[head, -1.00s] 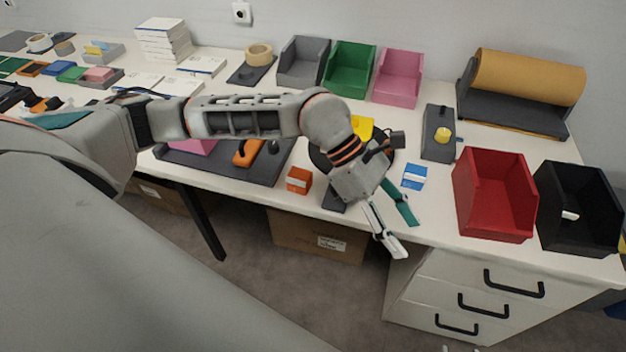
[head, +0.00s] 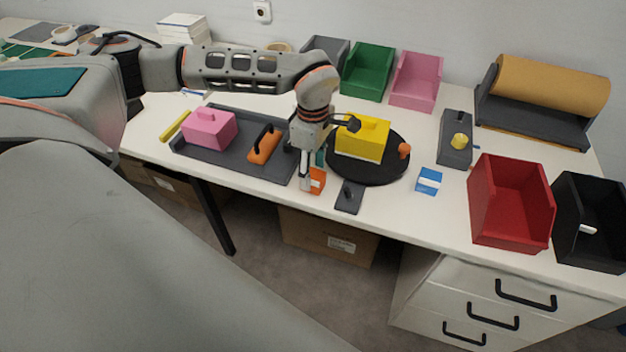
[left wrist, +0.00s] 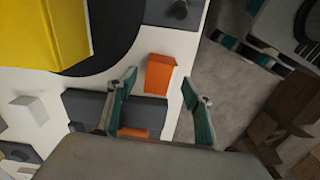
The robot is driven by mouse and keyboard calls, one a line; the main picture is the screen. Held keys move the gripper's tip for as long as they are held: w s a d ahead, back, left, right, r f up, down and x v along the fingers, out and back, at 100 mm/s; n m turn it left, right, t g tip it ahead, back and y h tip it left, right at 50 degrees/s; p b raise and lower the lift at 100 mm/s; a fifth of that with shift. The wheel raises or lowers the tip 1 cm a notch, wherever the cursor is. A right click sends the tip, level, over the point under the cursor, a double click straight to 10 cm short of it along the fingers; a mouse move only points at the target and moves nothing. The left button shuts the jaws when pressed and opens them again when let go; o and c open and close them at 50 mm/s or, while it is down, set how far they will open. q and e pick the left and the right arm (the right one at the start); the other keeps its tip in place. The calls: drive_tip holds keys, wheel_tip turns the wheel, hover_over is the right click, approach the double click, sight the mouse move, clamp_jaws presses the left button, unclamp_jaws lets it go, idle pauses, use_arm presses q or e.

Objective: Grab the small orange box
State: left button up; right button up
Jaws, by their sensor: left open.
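In the left wrist view the orange box (left wrist: 160,73) lies just beyond and between the fingertips. My left gripper (head: 312,174) is over the box in the head view and partly hides it. In the left wrist view my left gripper (left wrist: 159,85) is open, its two teal-padded fingers apart with nothing held. I cannot tell whether a finger touches the box. My right gripper is not seen in the head view.
A yellow box (head: 362,140) stands on a black round plate (head: 370,172) close by. A grey tray (head: 222,156) with a pink box and an orange handled piece is left. A small blue box (head: 428,181) and red bin (head: 510,203) are right.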

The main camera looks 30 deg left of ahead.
use_arm(q)
drive_tip(key=shift+f, duration=1.2)
drive_tip(key=c, duration=1)
drive_tip(key=shift+r, duration=0.1)
